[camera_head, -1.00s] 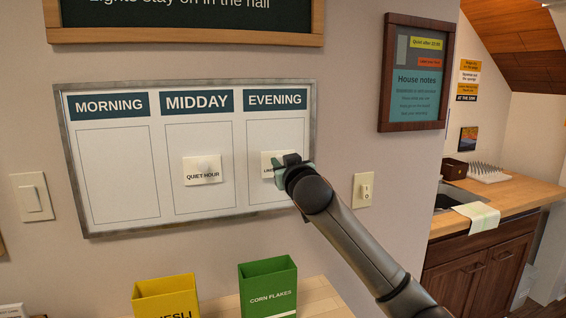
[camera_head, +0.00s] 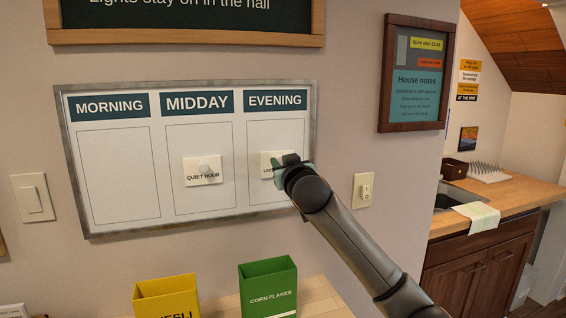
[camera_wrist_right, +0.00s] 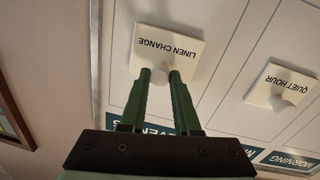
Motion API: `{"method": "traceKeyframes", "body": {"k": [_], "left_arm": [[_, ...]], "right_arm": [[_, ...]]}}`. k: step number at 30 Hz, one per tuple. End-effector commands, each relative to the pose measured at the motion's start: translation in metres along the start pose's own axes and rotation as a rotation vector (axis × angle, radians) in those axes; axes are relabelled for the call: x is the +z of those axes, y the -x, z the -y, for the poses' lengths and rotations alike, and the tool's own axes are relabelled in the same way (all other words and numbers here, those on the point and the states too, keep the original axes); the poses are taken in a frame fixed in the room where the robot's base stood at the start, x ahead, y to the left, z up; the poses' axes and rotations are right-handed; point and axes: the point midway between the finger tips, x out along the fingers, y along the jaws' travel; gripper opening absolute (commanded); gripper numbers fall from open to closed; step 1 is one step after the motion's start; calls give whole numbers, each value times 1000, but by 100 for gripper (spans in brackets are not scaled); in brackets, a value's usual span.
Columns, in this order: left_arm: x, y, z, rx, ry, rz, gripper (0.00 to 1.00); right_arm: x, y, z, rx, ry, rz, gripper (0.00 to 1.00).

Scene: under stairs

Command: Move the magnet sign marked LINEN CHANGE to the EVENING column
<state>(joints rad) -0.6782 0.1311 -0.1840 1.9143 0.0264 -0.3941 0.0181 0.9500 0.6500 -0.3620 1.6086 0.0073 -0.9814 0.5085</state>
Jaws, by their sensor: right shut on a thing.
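The LINEN CHANGE magnet sign (camera_head: 268,168) is a small white card with a white knob, in the EVENING column (camera_head: 277,135) of the whiteboard (camera_head: 111,233). My right gripper (camera_head: 280,164) covers its right part in the head view. In the right wrist view the gripper's green fingers (camera_wrist_right: 160,82) are shut on the knob of the LINEN CHANGE sign (camera_wrist_right: 165,48), which looks flat on or very close to the board; I cannot tell whether it touches. My left gripper is not in view.
The QUIET HOUR magnet (camera_head: 203,172) sits in the MIDDAY column; the MORNING column (camera_head: 118,175) is empty. A yellow box (camera_head: 165,295) and a green CORN FLAKES box (camera_head: 268,285) stand below the board. A light switch (camera_head: 363,190) and a framed House notes sign (camera_head: 416,75) are to the right.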

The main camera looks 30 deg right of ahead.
Motion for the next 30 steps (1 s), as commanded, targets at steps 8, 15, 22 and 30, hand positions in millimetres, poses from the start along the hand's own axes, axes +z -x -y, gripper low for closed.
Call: {"method": "traceKeyframes", "body": {"k": [8, 15, 22, 30], "left_arm": [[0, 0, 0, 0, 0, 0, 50], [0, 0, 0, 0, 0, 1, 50], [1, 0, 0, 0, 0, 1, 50], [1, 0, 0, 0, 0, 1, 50]], "right_arm": [[-1, 0, 0, 0, 0, -3, 36], [-1, 0, 0, 0, 0, -3, 63], [0, 0, 0, 0, 0, -2, 69], [0, 0, 0, 0, 0, -2, 95]]}}
